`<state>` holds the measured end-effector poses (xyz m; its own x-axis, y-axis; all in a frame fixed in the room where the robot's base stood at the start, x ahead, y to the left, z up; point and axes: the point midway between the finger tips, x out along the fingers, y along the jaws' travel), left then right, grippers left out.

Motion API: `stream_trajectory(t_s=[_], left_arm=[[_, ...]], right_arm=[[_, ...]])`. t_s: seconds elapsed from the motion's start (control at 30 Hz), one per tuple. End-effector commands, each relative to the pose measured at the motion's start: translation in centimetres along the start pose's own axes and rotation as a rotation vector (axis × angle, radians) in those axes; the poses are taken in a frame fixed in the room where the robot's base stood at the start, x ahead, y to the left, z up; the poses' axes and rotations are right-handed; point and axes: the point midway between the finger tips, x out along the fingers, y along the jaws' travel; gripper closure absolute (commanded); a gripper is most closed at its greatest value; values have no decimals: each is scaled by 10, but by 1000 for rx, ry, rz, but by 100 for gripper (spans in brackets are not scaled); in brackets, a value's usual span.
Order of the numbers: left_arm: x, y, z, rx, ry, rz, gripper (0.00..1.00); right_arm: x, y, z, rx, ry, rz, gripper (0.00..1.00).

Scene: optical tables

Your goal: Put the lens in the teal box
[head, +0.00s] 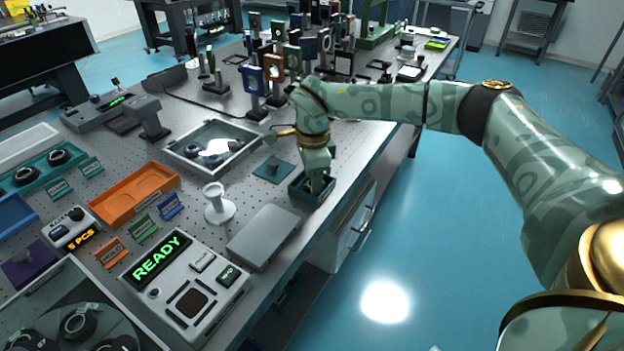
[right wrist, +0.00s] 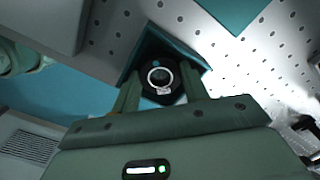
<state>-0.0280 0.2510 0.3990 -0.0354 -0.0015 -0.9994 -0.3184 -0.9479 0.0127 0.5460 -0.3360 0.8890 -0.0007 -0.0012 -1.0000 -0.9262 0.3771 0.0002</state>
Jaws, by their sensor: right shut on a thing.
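The teal box (head: 298,193) is a small open box near the table's right edge, and its teal wall also shows in the right wrist view (right wrist: 185,50). My right gripper (head: 316,186) points down into it. In the right wrist view, my right gripper (right wrist: 160,88) is shut on the lens (right wrist: 160,77), a dark round piece with a pale ring. The lens appears within the box's walls; whether it touches the floor cannot be told. In the head view my gripper hides the lens. My left gripper is not in view.
A teal pad (head: 273,170) lies just left of the box. A grey flat case (head: 263,236) and a white stand (head: 217,205) are nearer. A glass-topped tray (head: 180,150) and an orange tray (head: 150,183) lie left. Upright optics crowd the far table.

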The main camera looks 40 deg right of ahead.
Motion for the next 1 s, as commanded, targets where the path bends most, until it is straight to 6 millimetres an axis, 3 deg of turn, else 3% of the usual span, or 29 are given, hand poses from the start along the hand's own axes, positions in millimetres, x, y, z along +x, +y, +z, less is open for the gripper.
stream_trajectory(t_s=[0.37, 0.8, 1.0], left_arm=[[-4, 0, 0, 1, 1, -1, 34], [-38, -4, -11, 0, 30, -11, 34], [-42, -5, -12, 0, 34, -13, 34]], right_arm=[[-9, 0, 0, 0, -1, -3, 47], [-104, 0, 0, 1, -2, -5, 47], [-121, 0, 0, 0, -1, -1, 47]])
